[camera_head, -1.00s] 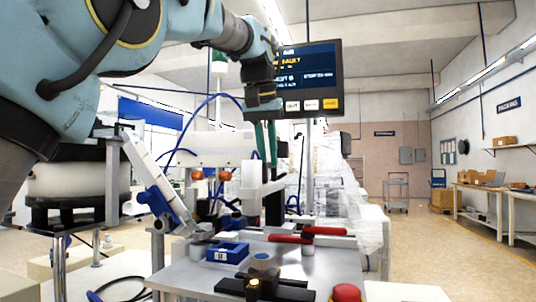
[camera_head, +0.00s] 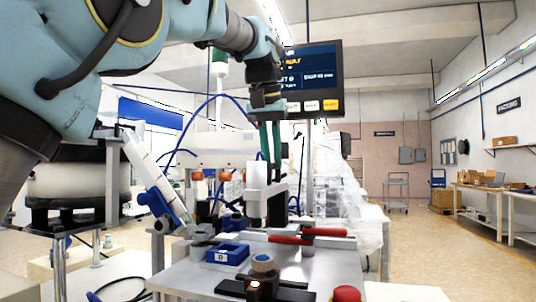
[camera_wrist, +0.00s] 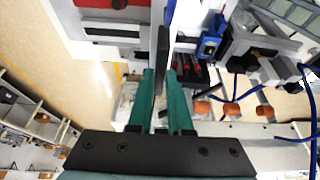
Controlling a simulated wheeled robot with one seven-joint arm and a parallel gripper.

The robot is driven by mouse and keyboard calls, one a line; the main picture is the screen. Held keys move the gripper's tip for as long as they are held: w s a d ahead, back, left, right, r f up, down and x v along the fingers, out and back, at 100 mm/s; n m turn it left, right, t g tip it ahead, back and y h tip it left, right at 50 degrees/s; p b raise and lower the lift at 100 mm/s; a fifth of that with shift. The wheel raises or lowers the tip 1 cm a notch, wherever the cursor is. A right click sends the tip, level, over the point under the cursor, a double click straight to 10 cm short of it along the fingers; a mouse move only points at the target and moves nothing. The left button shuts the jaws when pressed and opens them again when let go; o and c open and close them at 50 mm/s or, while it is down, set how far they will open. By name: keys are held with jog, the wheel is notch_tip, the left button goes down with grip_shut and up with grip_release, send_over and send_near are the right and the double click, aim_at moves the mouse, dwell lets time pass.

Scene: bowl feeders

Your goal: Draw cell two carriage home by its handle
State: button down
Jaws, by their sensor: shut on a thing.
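My gripper (camera_head: 271,158) points down at the centre of the head view. Its teal fingers are shut on a dark upright bar, which I take to be the carriage handle (camera_wrist: 163,48); in the wrist view the bar lies between the fingertips. The white carriage part (camera_head: 256,190) stands directly below and beside the fingers, above the grey table plate. The fingers and the dark parts behind them partly hide the bar in the head view. I cannot read a cell number on the carriage.
A blue tray (camera_head: 228,254), red-handled clamps (camera_head: 292,239), a round knob (camera_head: 263,263) and a red button (camera_head: 347,293) sit on the metal plate (camera_head: 190,275). A screen (camera_head: 310,75) hangs behind my gripper. Blue hoses loop at the left. Open floor lies right.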

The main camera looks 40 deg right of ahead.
jog(key=s+d+p, duration=0.4)
jog(key=s+d, duration=0.3)
jog(key=s, duration=0.4)
jog(key=shift+s+d, duration=0.2)
jog(key=shift+s, duration=0.05)
jog(key=shift+r, duration=0.1)
jog(key=c, duration=0.8)
grip_release()
jog(key=shift+s, duration=0.15)
jog(key=shift+c, duration=0.2)
jog(key=p+v, duration=0.1)
jog(key=v, duration=0.9)
jog(key=shift+a+r, duration=0.15)
jog(key=shift+r, duration=0.1)
